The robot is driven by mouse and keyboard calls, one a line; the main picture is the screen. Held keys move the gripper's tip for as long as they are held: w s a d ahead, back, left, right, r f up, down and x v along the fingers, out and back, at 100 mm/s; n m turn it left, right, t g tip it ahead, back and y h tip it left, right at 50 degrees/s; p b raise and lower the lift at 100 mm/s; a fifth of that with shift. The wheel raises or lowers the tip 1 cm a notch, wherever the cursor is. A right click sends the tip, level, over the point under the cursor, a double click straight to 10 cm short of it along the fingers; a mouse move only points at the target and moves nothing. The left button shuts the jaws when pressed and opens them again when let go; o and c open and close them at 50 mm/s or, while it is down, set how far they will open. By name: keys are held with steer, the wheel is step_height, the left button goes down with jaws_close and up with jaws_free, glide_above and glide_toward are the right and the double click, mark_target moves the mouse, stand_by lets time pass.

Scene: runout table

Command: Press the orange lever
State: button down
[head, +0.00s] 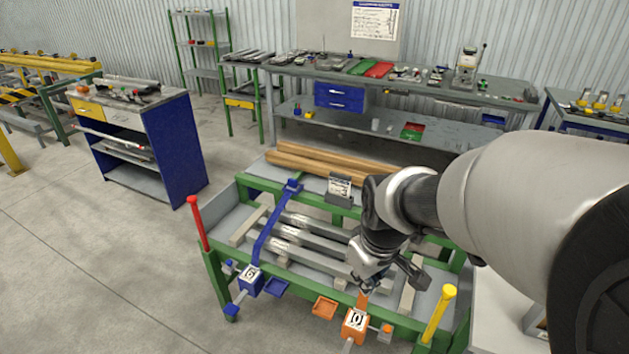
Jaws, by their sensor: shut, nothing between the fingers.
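My gripper (367,284) is shut and empty, pointing down over the table just above the visible part of the lever. I cannot tell whether it touches the lever.
Metal bars (310,241) lie on the table. A red post (198,222) and a yellow post (439,313) stand at its corners. Open floor lies left.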

steer(key=w+a+f+n+g, duration=0.15)
steer(key=w+f, duration=0.25)
steer(key=f, duration=0.4)
steer(key=w+d+f+n, duration=0.1)
steer(key=w+f+n, duration=0.1)
steer(key=w+f, duration=0.35)
steer(key=n+g, duration=0.1)
steer(key=n, duration=0.2)
glide_above(345, 353)
steer(key=s+a, duration=0.2)
steer(key=a, duration=0.1)
step_height(345, 353, down, 22)
steer(key=shift+f+b, duration=0.25)
steer(key=shift+b, duration=0.1)
step_height(345, 353, down, 14)
steer(key=b, duration=0.4)
steer(key=shift+s, duration=0.15)
